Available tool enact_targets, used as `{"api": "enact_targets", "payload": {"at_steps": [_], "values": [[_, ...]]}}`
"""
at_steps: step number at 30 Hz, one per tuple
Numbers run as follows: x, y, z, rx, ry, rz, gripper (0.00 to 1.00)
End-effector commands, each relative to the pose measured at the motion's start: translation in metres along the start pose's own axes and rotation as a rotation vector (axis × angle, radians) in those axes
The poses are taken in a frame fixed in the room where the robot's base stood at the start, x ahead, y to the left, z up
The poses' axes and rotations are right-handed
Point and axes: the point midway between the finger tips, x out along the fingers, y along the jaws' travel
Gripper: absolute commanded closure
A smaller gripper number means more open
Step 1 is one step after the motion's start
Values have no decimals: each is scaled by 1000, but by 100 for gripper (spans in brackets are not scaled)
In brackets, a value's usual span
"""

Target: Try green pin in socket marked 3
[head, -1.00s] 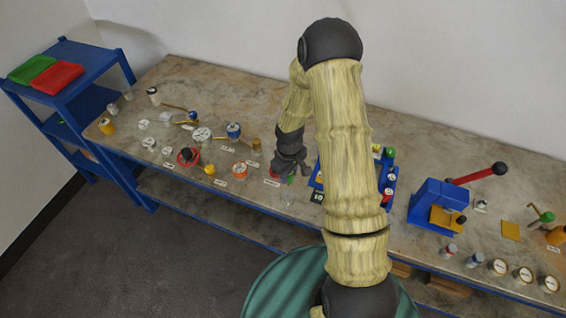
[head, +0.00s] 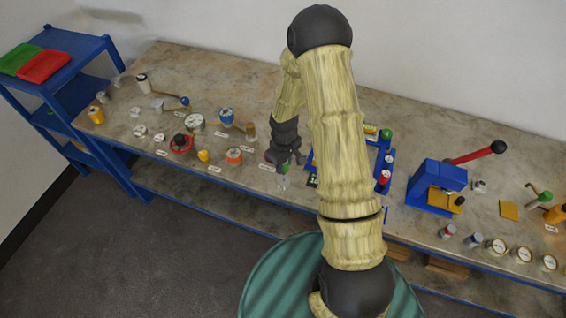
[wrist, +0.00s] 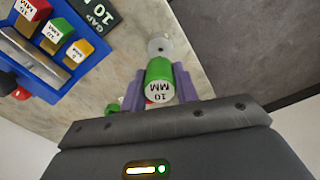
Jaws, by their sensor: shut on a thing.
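My gripper (wrist: 160,88) is shut on the green pin (wrist: 159,78), whose white end reads "10 MM", with one purple finger on each side. A pale round piece with a dark centre (wrist: 159,46) lies just past the pin's far end in the wrist view. I cannot tell whether the pin touches it. No socket mark "3" is readable in either view.
A blue rack (wrist: 62,80) with red, green and yellow labelled blocks and a "GAP 10" plate (wrist: 97,14) stands beside the gripper. A blue press with a red lever (head: 437,184) is to the right. Several knobs and labels crowd the table's left part.

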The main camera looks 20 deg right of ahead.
Motion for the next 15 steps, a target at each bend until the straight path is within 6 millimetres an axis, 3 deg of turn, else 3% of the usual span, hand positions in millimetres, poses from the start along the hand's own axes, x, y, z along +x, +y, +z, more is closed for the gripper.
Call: {"api": "enact_targets", "payload": {"at_steps": [6,15], "values": [[19,-1,-1,-3,0,0,95],[23,-1,-1,-3,0,0,95]]}}
